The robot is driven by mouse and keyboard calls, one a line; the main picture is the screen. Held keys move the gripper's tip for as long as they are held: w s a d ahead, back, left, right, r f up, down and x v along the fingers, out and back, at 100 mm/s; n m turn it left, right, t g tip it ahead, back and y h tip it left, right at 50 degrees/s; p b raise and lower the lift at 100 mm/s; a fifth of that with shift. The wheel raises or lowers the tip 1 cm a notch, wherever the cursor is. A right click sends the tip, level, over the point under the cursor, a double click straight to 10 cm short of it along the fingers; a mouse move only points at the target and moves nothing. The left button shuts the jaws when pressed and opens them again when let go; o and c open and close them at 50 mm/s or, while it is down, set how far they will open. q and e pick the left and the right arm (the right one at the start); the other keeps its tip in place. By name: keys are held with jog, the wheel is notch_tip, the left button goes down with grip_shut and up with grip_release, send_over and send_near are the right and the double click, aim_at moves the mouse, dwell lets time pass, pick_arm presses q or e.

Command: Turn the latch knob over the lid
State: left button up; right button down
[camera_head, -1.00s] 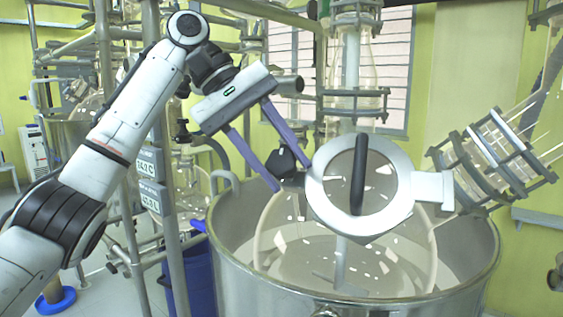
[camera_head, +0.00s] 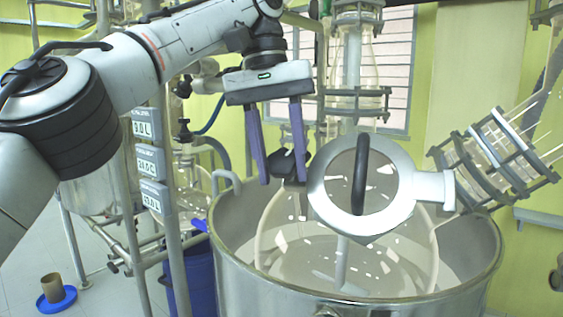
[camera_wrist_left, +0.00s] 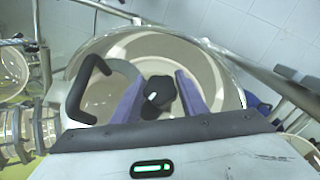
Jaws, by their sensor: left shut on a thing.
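The lid (camera_head: 320,191) is a round pale metal ring with a glass pane and a black bar handle (camera_head: 360,175). It lies over the wide steel vessel, and its handle also shows in the wrist view (camera_wrist_left: 75,95). The black latch knob (camera_head: 287,163) sits at the lid's left edge; the wrist view shows it (camera_wrist_left: 157,97) between the purple fingers. My left gripper (camera_head: 282,180) comes from above, shut on the knob with one finger on either side. Where the fingers touch it is partly hidden. My right gripper is not in view.
The steel vessel (camera_head: 350,308) fills the lower middle. Clamped glassware (camera_head: 495,155) stands to the right of the lid, and a glass column (camera_head: 350,65) rises behind it. Metal poles and display boxes (camera_head: 150,162) stand to the left, beside a blue bin (camera_head: 187,280).

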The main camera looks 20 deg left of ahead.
pick_arm(q)
jog(key=shift+f+m+y, duration=0.15)
jog(key=shift+m+y, duration=0.45)
jog(key=shift+y, duration=0.3)
jog(key=o, duration=1.1)
jog(key=shift+c, duration=0.2)
jog(key=shift+n+h, duration=1)
jog(key=shift+h, duration=0.3)
